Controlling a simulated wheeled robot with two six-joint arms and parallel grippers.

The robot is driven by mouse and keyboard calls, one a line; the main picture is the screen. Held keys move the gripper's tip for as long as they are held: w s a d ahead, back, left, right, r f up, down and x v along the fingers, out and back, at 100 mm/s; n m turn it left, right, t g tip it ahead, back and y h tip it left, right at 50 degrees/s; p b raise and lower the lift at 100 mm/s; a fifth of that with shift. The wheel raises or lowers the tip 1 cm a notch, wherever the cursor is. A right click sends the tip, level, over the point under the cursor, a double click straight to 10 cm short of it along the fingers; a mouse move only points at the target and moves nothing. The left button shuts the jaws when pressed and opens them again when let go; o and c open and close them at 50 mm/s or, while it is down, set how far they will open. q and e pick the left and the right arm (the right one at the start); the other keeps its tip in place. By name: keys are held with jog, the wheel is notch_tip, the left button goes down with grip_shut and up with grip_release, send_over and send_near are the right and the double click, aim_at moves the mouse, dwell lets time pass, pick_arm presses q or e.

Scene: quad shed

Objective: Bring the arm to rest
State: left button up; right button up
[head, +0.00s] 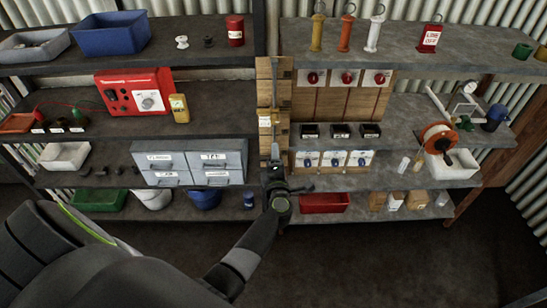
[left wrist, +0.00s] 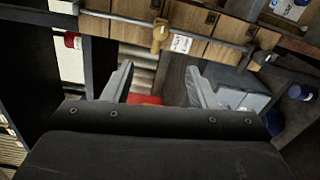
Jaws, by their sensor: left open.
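My left arm reaches up from the bottom of the head view. My left gripper (head: 275,165) is in front of the post between the two shelf units, just below the wooden panel (head: 274,80). In the left wrist view the two grey fingers of my left gripper (left wrist: 160,86) stand apart with nothing between them. Beyond the fingers, a brass-coloured piece (left wrist: 160,36) with a white tag (left wrist: 181,43) hangs at a metal bar. The fingers do not visibly touch it. My right gripper is in neither view.
Shelves on both sides hold a blue bin (head: 110,36), a red box (head: 135,92), grey drawers (head: 212,163), a red tray (head: 323,203) and an orange cable reel (head: 437,136). Small black trays line the middle right shelf. The dark floor (head: 390,260) at the front right is clear.

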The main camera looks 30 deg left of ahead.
pick_arm(q)
jog(key=shift+w+f, duration=0.1)
jog(key=shift+w, duration=0.15)
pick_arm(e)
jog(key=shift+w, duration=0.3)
